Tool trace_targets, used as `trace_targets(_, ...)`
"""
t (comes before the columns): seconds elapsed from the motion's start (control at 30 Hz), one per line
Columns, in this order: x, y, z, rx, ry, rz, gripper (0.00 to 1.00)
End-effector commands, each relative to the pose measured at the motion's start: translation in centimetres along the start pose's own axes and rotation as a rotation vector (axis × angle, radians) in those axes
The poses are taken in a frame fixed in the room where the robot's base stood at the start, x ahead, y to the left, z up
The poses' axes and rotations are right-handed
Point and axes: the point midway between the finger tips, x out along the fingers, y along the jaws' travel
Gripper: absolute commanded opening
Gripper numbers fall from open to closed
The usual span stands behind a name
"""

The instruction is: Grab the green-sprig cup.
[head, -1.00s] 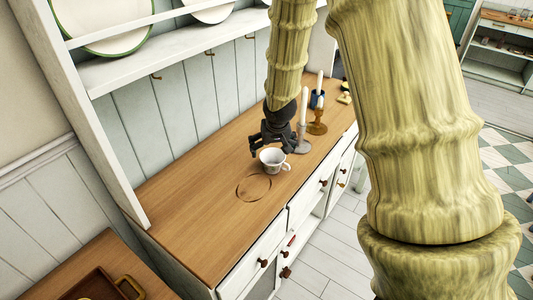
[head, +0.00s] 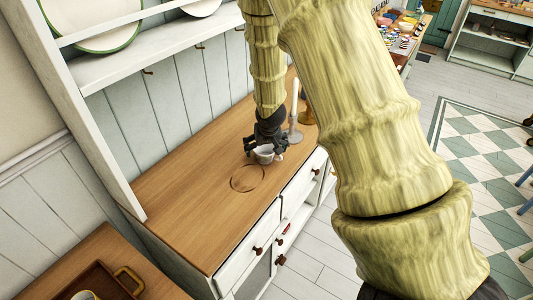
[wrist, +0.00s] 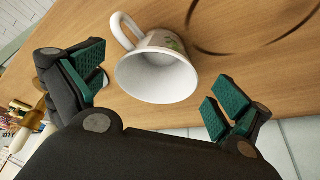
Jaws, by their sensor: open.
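The green-sprig cup (wrist: 158,72) is white with a little green sprig pattern near its rim, and its handle points up and left in the wrist view. In the head view the cup (head: 263,156) stands on the wooden counter, partly hidden by my gripper (head: 266,146). In the wrist view my gripper (wrist: 160,100) is open, with one green-padded finger on each side of the cup. The cup lies between and slightly beyond the fingertips. I see no clear contact between pads and cup.
A round ring outline (head: 247,178) marks the wooden counter (head: 200,205) just in front of the cup. The counter's left part is clear.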

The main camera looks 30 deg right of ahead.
Motion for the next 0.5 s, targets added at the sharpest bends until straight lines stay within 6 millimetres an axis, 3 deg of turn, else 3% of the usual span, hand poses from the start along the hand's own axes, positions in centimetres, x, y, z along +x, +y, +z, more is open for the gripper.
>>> trace_targets(0.5,3.6,0.2,0.1,-0.002,-0.001,0.001,1.00)
